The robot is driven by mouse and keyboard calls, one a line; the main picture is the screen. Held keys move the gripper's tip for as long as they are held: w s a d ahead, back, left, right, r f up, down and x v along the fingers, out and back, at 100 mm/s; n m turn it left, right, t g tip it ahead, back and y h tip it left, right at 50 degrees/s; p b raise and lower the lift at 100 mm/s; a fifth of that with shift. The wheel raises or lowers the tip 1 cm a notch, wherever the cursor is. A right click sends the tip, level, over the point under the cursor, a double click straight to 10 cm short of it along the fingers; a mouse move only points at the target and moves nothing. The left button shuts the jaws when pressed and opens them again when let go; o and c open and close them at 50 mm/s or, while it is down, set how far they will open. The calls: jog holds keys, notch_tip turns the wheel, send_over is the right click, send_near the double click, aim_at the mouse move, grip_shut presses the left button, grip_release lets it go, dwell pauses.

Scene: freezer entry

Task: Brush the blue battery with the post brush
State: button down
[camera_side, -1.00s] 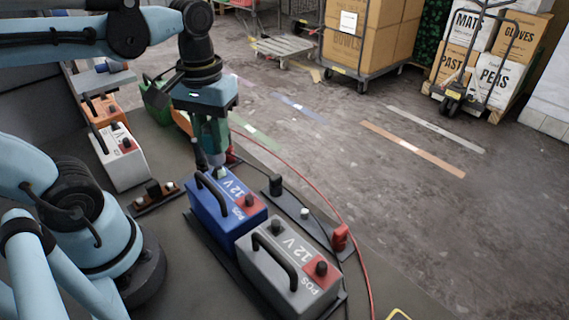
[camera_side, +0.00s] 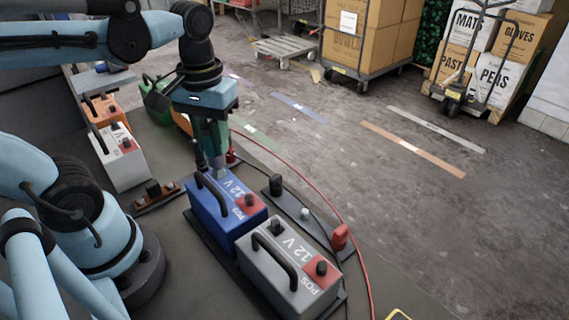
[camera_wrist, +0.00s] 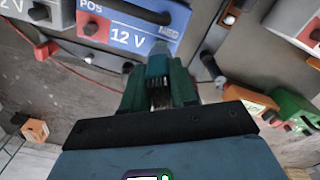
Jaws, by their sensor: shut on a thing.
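The blue battery (camera_side: 212,215) stands on a dark tray in the side view, with a black handle, "12 V" lettering and a red patch around one post. It also shows at the top of the wrist view (camera_wrist: 115,38), where its NEG label faces me. My gripper (camera_side: 214,160) is above the battery's far end, pointing down. In the wrist view my gripper (camera_wrist: 159,92) is shut on the teal post brush (camera_wrist: 158,68). The brush's pale end is at the battery's NEG end. The fingers hide the post there, and I cannot tell whether the bristles touch it.
A grey battery (camera_side: 285,280) stands right in front of the blue one. A white battery (camera_side: 124,168) and an orange one (camera_side: 100,110) stand to the left. A red clamp (camera_side: 340,237) and a red cable (camera_side: 330,195) lie to the right. Boxes on carts are far back.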

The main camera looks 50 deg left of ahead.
jog(key=shift+f, duration=1.35)
dwell(0.4)
jog(key=c, duration=0.8)
grip_release()
notch_tip(320, 180, up, 12)
jog(key=shift+r, duration=0.1)
jog(key=shift+f, duration=0.2)
jog(key=w+d+f+m+t, duration=0.1)
jog(key=w+f+m+t, duration=0.4)
jog(key=f, duration=0.5)
jog(key=shift+w+d+f+m+t, duration=0.2)
jog(key=shift+w+m+t, duration=0.25)
jog(key=shift+t, duration=0.65)
